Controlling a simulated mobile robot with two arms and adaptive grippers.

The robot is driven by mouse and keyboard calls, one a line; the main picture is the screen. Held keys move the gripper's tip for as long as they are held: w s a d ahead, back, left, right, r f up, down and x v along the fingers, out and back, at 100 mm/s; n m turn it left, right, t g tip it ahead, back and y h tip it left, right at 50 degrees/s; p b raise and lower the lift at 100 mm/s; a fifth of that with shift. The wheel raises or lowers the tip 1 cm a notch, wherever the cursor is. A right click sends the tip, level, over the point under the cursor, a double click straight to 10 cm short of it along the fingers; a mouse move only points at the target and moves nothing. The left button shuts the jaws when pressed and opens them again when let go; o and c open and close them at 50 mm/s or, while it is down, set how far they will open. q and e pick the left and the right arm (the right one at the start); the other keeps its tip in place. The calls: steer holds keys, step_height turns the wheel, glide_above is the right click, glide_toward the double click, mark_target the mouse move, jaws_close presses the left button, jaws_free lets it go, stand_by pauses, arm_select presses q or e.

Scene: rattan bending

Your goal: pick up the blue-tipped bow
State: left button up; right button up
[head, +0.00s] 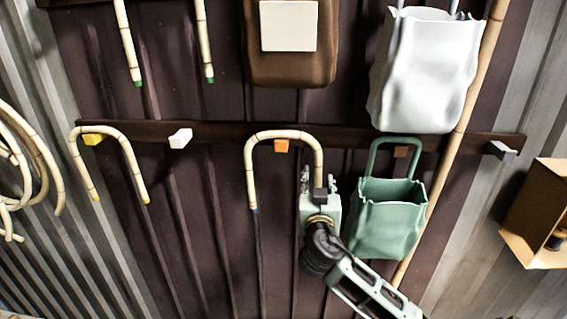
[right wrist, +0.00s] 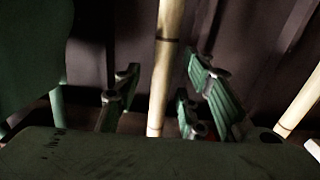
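The blue-tipped bow (head: 249,165) is a bent pale cane hanging upside-down-U over an orange peg (head: 281,146). The blue tip shows on its left leg; the end of its right leg is hidden behind my right gripper (head: 318,184). That gripper reaches up from below at the right leg. In the right wrist view the leg (right wrist: 162,70) stands between the two green fingers of my gripper (right wrist: 164,88), with gaps on both sides. The gripper is open. My left gripper is not in view.
A green bag (head: 385,232) hangs close to the right of my gripper, before a long cane pole (head: 466,112). A white bag (head: 424,75) hangs above. A yellow-tipped bow (head: 72,150) hangs left on a yellow peg; a white peg (head: 181,139) is empty. A cardboard box (head: 528,212) is far right.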

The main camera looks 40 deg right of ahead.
steer(key=shift+w, duration=0.15)
jaws_close()
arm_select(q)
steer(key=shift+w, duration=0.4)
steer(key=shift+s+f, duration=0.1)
